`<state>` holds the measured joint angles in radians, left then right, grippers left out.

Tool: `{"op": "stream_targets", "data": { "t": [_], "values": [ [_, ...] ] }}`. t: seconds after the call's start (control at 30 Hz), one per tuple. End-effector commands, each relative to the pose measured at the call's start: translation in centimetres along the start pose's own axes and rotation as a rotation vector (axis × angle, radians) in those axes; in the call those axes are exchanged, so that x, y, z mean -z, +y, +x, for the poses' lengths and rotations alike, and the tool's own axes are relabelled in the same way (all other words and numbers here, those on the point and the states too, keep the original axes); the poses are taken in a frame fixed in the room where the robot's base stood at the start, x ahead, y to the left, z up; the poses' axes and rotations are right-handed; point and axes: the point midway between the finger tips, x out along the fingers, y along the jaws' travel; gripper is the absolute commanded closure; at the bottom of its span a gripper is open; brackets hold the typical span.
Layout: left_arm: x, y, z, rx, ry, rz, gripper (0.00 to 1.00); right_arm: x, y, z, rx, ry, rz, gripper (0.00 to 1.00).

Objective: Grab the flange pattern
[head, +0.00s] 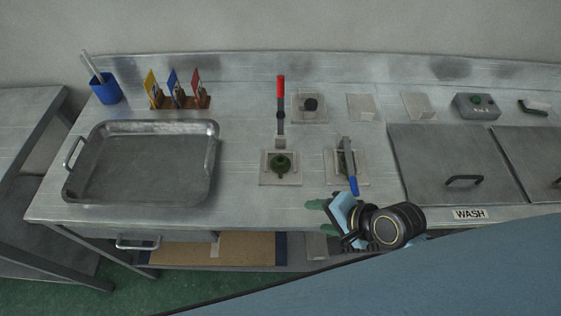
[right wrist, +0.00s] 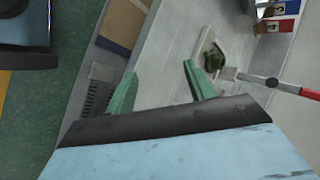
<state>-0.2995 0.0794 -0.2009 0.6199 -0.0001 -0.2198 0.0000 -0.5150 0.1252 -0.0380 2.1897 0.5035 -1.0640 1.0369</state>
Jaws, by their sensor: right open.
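A dark green flange pattern (head: 281,163) with a round raised middle sits on a pale square plate (head: 267,180) near the middle of the bench. It also shows in the right wrist view (right wrist: 213,59), beyond the fingers. Another green piece (head: 342,163) lies on a second square plate to the right, partly covered by a blue-handled tool (head: 351,172). My right gripper (head: 314,215), with green fingers, is open and empty near the bench's front edge, in front of and to the right of the flange pattern. In the right wrist view both fingers (right wrist: 162,70) stand apart. My left gripper is out of view.
A red-handled clamp or lever (head: 280,100) stands just behind the flange pattern. A large metal tray (head: 210,160) lies at the left, with coloured cards (head: 173,84) and a blue cup (head: 106,89) behind it. Lidded wash basins (head: 440,155) are at the right.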

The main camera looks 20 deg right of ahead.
Motion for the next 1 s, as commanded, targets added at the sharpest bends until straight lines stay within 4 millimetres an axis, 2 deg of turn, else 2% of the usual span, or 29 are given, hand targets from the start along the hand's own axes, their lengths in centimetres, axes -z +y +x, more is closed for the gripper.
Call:
{"op": "stream_targets", "data": {
  "t": [0.2,0.3,0.43,0.53,0.67,1.0],
  "values": [
    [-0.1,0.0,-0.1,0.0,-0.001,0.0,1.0,2.2,-3.1,0.8,0.238,-0.095,0.757,0.46],
    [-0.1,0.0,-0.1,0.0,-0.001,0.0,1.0,3.5,-4.2,0.8,0.323,-0.158,1.061,0.46],
    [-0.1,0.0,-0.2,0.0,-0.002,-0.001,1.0,4.9,-5.0,0.6,0.398,-0.229,1.343,0.46],
    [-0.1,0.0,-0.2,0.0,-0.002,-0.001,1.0,5.6,-5.3,0.5,0.43,-0.263,1.464,0.46],
    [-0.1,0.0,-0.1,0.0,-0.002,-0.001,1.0,6.0,-5.8,1.3,0.444,-0.283,1.524,0.46],
    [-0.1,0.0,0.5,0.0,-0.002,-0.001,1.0,6.5,-8.6,6.8,0.443,-0.282,1.522,0.46]
  ]
}}
